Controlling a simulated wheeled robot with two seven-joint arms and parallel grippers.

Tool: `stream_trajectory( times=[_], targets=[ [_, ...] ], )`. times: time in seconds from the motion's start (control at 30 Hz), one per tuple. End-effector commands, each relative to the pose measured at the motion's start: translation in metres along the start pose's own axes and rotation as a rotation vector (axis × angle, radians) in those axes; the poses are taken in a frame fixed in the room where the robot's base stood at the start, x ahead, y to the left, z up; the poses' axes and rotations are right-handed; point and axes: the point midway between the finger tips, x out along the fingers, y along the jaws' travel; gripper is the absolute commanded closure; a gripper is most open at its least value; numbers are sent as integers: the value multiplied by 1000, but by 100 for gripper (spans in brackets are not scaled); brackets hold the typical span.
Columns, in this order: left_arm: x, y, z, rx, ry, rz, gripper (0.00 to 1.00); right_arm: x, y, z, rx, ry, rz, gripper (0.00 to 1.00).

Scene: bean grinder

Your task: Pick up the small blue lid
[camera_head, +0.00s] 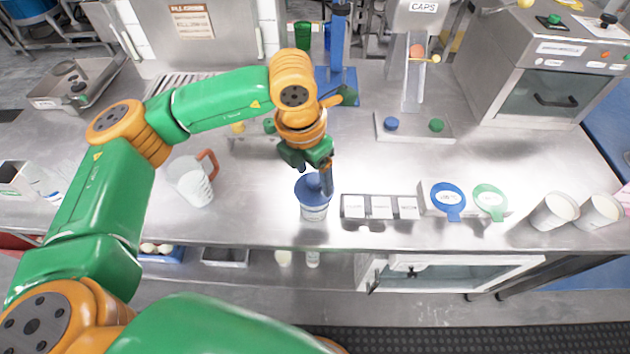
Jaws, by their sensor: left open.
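A white container (314,211) with a blue lid (309,187) stands upright near the front edge of the steel counter, in the middle of the view. My left gripper (313,174) is open and points down just above this lid, hiding part of its top. I cannot tell whether the fingers touch the lid. A small blue cap (391,124) lies on the base of the CAPS dispenser, farther back and to the right. A larger flat blue round piece with a tab (448,197) lies at the right front. My right gripper is out of view.
A small green cap (437,125) sits beside the blue cap. A measuring jug (193,183) stands left of the container. Labelled white boxes (381,207), a green tabbed piece (489,199) and white cups (553,212) are to the right. A steel oven (545,88) stands back right.

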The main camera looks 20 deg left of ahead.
Motion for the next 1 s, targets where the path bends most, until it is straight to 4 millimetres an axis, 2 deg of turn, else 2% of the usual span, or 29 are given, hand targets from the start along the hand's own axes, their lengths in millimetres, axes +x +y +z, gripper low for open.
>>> stream_trajectory(
  times=[0.07, 0.17, 0.3, 0.33, 0.37, 0.63, 0.73, 0.87, 1.0],
  targets=[
    [0, 0, 0, 0, 0, 0, 26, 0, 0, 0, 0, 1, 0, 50],
    [0, 0, 0, 0, 0, -1, 51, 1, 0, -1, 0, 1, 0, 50],
    [0, 0, 0, 0, 0, -1, 88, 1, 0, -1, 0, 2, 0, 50],
    [0, 0, 0, 0, 0, -1, 96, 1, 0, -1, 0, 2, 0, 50],
    [0, 0, 0, 0, 0, -1, 100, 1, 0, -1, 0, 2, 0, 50],
    [-1, 0, 0, 0, -1, -2, 100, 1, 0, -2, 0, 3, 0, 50],
    [-8, 0, 2, -1, -3, -2, 100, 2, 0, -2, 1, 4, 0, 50],
    [-34, -2, 4, 1, -7, -1, 100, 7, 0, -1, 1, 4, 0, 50],
    [-75, -21, -18, 7, -10, 3, 100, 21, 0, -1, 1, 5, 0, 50]
  ],
)
